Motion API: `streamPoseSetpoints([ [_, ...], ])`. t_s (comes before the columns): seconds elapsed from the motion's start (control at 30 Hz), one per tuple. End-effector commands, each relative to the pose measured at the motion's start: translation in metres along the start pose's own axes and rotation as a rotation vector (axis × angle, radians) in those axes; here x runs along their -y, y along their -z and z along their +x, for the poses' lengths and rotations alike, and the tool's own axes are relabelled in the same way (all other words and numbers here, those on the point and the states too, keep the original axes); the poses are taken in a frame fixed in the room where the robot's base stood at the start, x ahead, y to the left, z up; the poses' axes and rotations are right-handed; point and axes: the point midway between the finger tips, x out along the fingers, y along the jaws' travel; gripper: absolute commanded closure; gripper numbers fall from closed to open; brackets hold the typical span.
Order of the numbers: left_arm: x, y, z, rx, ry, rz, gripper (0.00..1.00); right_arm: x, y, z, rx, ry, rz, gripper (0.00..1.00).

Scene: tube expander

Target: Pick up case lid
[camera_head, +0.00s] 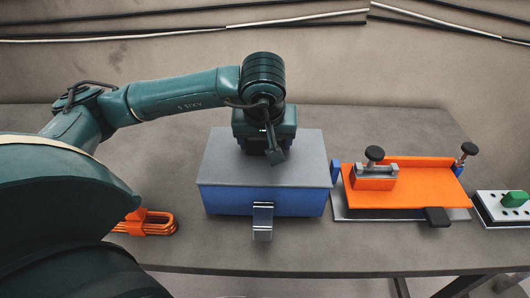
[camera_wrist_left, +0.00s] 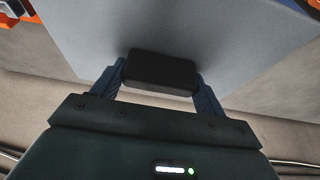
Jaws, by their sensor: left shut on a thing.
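The case is a blue box (camera_head: 290,203) with a grey lid (camera_head: 225,165), sitting in the middle of the table. A metal latch (camera_head: 263,220) hangs on its front. My left gripper (camera_head: 262,150) reaches down over the back part of the lid. In the left wrist view, the left gripper (camera_wrist_left: 160,78) is shut on a black handle (camera_wrist_left: 160,72) on the lid's grey surface (camera_wrist_left: 200,30), one blue finger on each side. The lid looks closed on the case. In the head view the handle is hidden behind the gripper. My right gripper does not show.
An orange fixture (camera_head: 425,188) with black knobs stands right of the case, close to it. A grey block with a green piece (camera_head: 514,199) sits at the far right. An orange coiled cable (camera_head: 148,224) lies left of the case. The table (camera_head: 350,250) is clear in front.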

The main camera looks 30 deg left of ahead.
Motion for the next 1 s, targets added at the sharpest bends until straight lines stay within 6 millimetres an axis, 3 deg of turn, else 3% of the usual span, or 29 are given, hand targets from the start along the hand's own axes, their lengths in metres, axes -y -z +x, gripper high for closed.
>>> streamPoseSetpoints([
  [0.13, 0.0, 0.0, 0.0, 0.0, 0.0, 0.0, 0.61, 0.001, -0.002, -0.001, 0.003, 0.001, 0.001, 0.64],
  [0.47, -0.001, 0.005, -0.009, -0.004, -0.004, -0.001, 0.61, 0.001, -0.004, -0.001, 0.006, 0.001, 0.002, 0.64],
  [0.8, -0.001, 0.03, -0.07, -0.006, -0.005, -0.002, 0.61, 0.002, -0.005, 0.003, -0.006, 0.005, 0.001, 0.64],
  [1.0, 0.0, 0.038, -0.09, -0.003, -0.003, 0.0, 0.61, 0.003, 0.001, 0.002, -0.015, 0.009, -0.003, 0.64],
])
